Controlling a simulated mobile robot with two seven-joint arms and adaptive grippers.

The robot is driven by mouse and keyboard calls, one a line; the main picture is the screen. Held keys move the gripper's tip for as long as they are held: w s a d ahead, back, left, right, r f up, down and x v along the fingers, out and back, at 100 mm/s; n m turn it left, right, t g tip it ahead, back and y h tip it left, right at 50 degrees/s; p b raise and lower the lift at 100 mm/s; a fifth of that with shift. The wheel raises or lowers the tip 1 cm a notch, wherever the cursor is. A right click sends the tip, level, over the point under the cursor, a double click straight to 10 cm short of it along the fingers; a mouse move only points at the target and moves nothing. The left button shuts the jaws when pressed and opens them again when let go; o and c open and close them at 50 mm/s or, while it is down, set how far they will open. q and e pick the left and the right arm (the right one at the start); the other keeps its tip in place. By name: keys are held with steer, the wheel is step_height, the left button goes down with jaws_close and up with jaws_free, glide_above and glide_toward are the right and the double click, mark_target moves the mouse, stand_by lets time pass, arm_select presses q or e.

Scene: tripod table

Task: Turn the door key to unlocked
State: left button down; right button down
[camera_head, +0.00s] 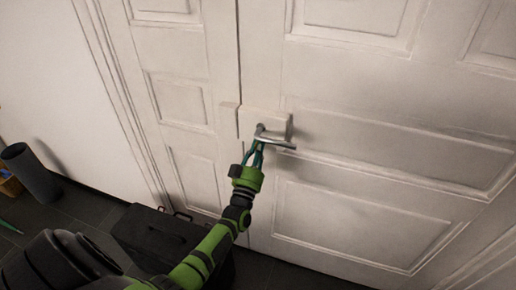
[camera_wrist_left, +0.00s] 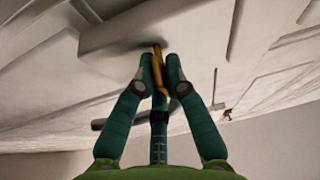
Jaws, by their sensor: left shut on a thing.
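The white panelled door (camera_head: 345,170) has a silver lever handle (camera_head: 278,141) on a pale lock case (camera_head: 279,121). The gripper is shut on the key. The key is hidden by the fingers and handle in the head view, and its turn angle cannot be told. My right gripper is not in view.
A dark box (camera_head: 157,238) stands on the dark tiled floor (camera_head: 60,222) at the door's foot, beside my left arm. A grey cylindrical bin (camera_head: 30,172) stands by the wall at far left. The handle juts out close to my left fingers.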

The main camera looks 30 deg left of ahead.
arm_select(q)
steer(key=shift+f+m+h, duration=0.1)
steer(key=shift+m+h, duration=0.3)
steer(key=shift+m, duration=0.7)
steer(key=c, duration=1.6)
jaws_free()
steer(key=shift+a, duration=0.1)
steer(key=v, duration=1.2)
steer(key=shift+f, duration=0.15)
